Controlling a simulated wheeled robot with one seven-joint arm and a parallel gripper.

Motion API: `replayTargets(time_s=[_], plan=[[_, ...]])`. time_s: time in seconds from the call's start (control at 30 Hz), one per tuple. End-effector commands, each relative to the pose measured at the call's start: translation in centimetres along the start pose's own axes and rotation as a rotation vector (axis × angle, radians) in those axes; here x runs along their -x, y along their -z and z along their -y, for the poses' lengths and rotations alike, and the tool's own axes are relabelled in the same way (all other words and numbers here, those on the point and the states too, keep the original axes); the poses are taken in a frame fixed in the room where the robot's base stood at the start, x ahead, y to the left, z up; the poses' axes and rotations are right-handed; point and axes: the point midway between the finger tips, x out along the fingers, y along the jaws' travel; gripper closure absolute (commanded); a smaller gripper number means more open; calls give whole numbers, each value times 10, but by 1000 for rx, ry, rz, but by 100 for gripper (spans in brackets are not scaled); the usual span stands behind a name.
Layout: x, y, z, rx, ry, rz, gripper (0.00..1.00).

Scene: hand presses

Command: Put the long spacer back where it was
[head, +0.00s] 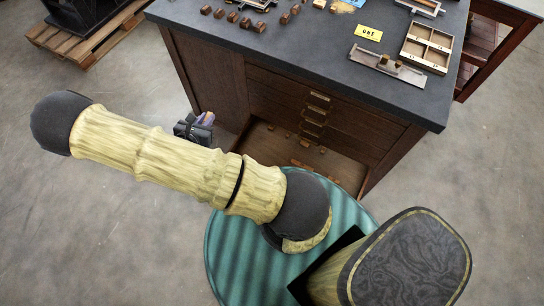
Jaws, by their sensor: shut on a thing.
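My gripper (196,128) is at the left of the open bottom drawer (338,171), partly hidden behind my arm. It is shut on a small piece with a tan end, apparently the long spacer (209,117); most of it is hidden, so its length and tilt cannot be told. The drawer is pulled out from the dark wooden cabinet (205,75). Several brown wooden pieces lie inside it, along the back and near the front. My arm covers the drawer's left front part.
On the dark cabinet top (310,50) stand several small brown blocks (245,22), a yellow card (368,33), a compartment tray (427,46) and a metal composing tool (387,67). A pallet (75,50) is at far left. The floor left of the cabinet is clear.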

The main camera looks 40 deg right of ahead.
Motion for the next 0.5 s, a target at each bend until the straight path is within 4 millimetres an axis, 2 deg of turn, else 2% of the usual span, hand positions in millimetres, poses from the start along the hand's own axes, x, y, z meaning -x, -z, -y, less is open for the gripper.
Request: replayTargets(time_s=[0.03, 0.5], plan=[[-13, 18, 1, -8, 12, 0, 100], [-88, 77, 18, -53, 121, 1, 100]])
